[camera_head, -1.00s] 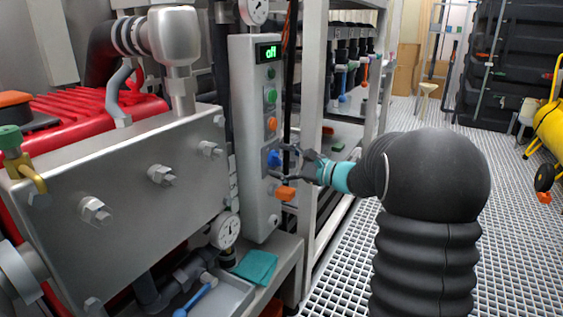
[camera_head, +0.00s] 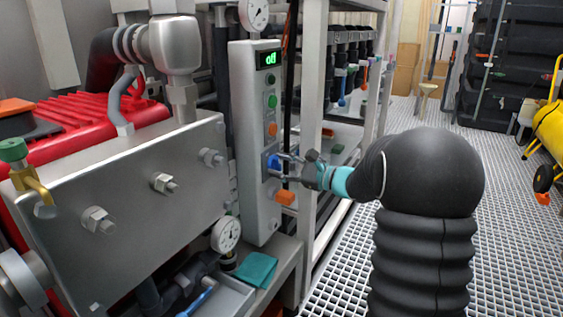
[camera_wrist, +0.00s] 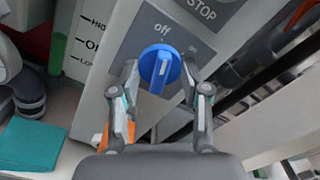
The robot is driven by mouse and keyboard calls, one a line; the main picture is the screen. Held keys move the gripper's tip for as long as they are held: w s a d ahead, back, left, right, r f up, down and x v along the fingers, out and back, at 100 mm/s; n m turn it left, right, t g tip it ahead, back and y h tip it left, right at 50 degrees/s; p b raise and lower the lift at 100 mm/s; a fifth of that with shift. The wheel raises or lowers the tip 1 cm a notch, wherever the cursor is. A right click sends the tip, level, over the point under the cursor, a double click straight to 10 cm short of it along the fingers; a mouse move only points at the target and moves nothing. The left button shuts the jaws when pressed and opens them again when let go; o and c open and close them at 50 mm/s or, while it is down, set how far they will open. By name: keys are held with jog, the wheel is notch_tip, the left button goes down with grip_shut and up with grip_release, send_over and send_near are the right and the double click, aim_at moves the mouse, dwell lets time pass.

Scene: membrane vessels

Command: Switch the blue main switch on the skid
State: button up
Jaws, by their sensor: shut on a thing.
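The blue main switch (camera_wrist: 162,67) is a round knob with a raised bar, on a grey plate marked "off" and "on". In the wrist view its bar stands nearly upright, its upper end towards "off". The switch also shows on the control box in the head view (camera_head: 272,162). My gripper (camera_wrist: 159,72) has one finger on each side of the knob and is shut on it. In the head view my gripper (camera_head: 282,167) reaches the box from the right.
An orange handle (camera_head: 285,197) sits just below the switch, close to my fingers. Green and orange buttons (camera_head: 272,128) sit above it. A rack post (camera_head: 311,120) stands close right of the box. A teal cloth (camera_head: 256,270) lies below.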

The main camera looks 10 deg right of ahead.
jog(key=m+p, duration=0.5)
jog(key=shift+r+m+p, duration=0.25)
jog(key=shift+m+p, duration=0.05)
jog(key=shift+p, duration=0.05)
jog(key=m+p, duration=0.3)
jog(key=shift+f+p, duration=0.1)
jog(key=shift+p, duration=0.25)
jog(key=shift+f+m+p, duration=0.1)
jog(key=shift+m+p, duration=0.4)
jog(key=shift+m, duration=0.2)
jog(key=o, duration=1.1)
jog(key=shift+a, duration=0.1)
jog(key=shift+o, duration=0.2)
jog(key=v, duration=1.2)
